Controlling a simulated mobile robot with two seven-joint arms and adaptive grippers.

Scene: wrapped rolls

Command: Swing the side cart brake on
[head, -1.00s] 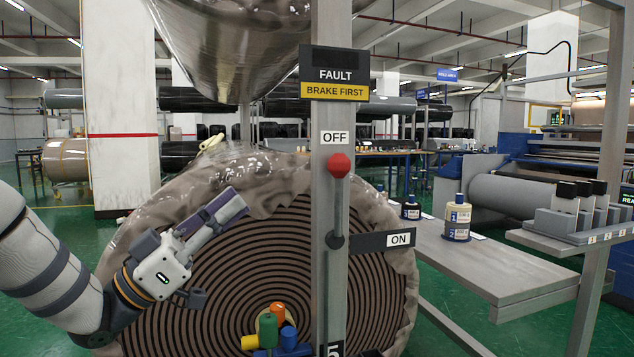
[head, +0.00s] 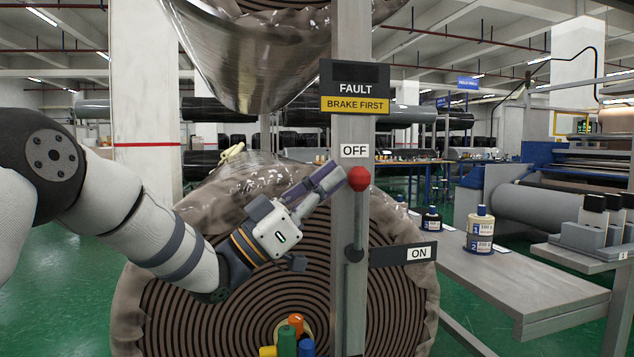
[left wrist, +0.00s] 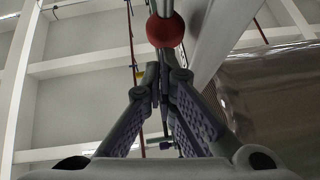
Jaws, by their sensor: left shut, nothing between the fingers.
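The brake lever (head: 358,222) stands upright on the grey post (head: 345,300), its red knob (head: 359,178) just below the OFF label (head: 354,151). The ON label (head: 419,254) sits on a dark plate to the right of the lever's pivot. My left gripper (head: 338,180) is shut and empty, its fingertips close beside the knob's left side. In the left wrist view the knob (left wrist: 165,30) shows just beyond the shut fingertips (left wrist: 163,78); I cannot tell whether they touch. My right gripper is out of view.
A FAULT, BRAKE FIRST sign (head: 355,88) hangs on the post above the lever. A large wrapped roll (head: 230,300) is behind my left arm, with another roll (head: 250,50) above. A grey bench (head: 520,285) with bottles (head: 480,230) stands at right.

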